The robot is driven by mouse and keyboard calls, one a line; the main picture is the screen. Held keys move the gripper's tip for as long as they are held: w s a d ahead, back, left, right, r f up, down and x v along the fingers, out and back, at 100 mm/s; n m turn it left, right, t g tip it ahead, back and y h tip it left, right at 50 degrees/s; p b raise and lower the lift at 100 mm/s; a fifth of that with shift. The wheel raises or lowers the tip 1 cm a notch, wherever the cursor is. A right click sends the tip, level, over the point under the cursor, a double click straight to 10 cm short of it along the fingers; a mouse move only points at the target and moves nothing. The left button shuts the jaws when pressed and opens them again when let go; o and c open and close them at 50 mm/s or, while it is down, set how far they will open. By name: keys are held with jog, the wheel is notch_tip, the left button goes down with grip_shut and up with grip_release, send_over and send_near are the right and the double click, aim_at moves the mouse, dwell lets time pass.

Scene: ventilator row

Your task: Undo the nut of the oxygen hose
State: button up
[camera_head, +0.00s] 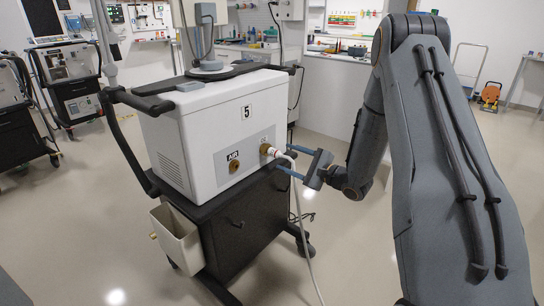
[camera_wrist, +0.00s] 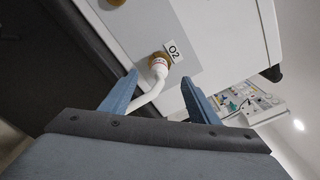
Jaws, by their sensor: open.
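The white ventilator (camera_head: 210,125) marked 5 stands on a black cart. The oxygen hose (camera_head: 300,195) is white and hangs from the right end of the ventilator's side toward the floor. Its nut (camera_head: 267,149) is brass-coloured, at the O2 port; it also shows in the wrist view (camera_wrist: 160,59), beside the O2 label (camera_wrist: 173,50). A white hose end with red marks (camera_wrist: 159,69) comes out of it. My gripper (camera_head: 284,160) is open near the hose end. In the wrist view, the blue fingers (camera_wrist: 160,82) are spread to either side of the hose, with the nut beyond the tips.
The brass AIR port (camera_head: 233,165) is left of the nut. A beige bin (camera_head: 178,238) hangs on the cart's front left. Other ventilators on carts (camera_head: 72,85) stand at the left.

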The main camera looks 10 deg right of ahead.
aim_at(272, 152)
jog(key=shift+s, duration=0.1)
jog(key=shift+a+f+y, duration=0.1)
jog(key=shift+a+y, duration=0.05)
jog(key=shift+y, duration=0.15)
jog(key=shift+m, duration=0.3)
jog(key=b+x, duration=0.1)
jog(key=x, duration=0.6)
jog(key=shift+w+a, duration=0.1)
jog(key=shift+w, duration=0.15)
jog(key=shift+c, duration=0.3)
jog(key=c, duration=1)
